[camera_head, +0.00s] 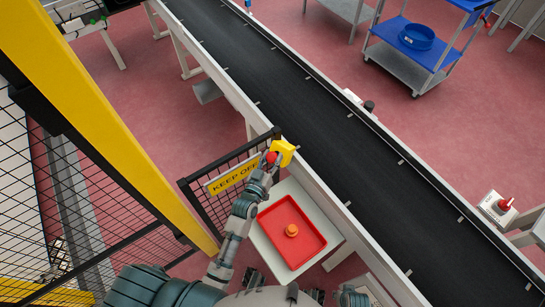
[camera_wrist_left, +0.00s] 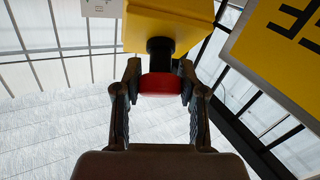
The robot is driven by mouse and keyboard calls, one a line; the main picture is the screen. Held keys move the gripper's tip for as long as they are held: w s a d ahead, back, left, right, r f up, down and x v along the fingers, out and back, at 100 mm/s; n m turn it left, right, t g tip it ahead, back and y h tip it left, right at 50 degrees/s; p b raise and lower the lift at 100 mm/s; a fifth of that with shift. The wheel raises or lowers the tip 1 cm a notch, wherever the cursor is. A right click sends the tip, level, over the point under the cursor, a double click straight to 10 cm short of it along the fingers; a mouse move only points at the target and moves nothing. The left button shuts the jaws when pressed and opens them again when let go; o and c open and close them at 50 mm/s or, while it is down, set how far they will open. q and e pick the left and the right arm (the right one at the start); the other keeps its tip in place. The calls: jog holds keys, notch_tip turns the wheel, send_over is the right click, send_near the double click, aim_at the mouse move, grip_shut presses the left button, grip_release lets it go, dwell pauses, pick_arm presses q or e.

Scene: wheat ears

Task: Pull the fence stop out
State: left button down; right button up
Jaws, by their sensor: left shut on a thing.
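The fence stop is a red mushroom button (camera_head: 271,157) on a yellow box (camera_head: 284,151) at the end of the black mesh fence, beside the conveyor. In the left wrist view the red button (camera_wrist_left: 160,84) sits on a short black stem under the yellow box (camera_wrist_left: 170,20). My left gripper (camera_head: 268,163) is shut on the red button, with one finger on each side of it. The fingers partly hide the button in the head view. My right gripper cannot be made out in either view.
A yellow KEEP OFF sign (camera_head: 232,175) hangs on the fence, close to my left wrist. The black conveyor (camera_head: 330,130) runs diagonally past the box. A red tray (camera_head: 275,252) holding an orange round piece (camera_head: 292,230) lies on a white table below. A yellow post (camera_head: 110,110) stands left.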

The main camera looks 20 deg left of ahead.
pick_arm(q)
jog(key=c, duration=0.6)
grip_release()
jog(key=shift+s+r, duration=0.1)
jog(key=shift+r, duration=0.15)
jog(key=shift+c, duration=0.2)
jog(key=shift+a+f, duration=0.1)
jog(key=shift+s+f, duration=0.1)
jog(key=shift+s, duration=0.2)
jog(key=s+a, duration=0.1)
jog(key=s, duration=1)
jog(key=shift+s+a, duration=0.15)
jog(key=shift+a, duration=0.05)
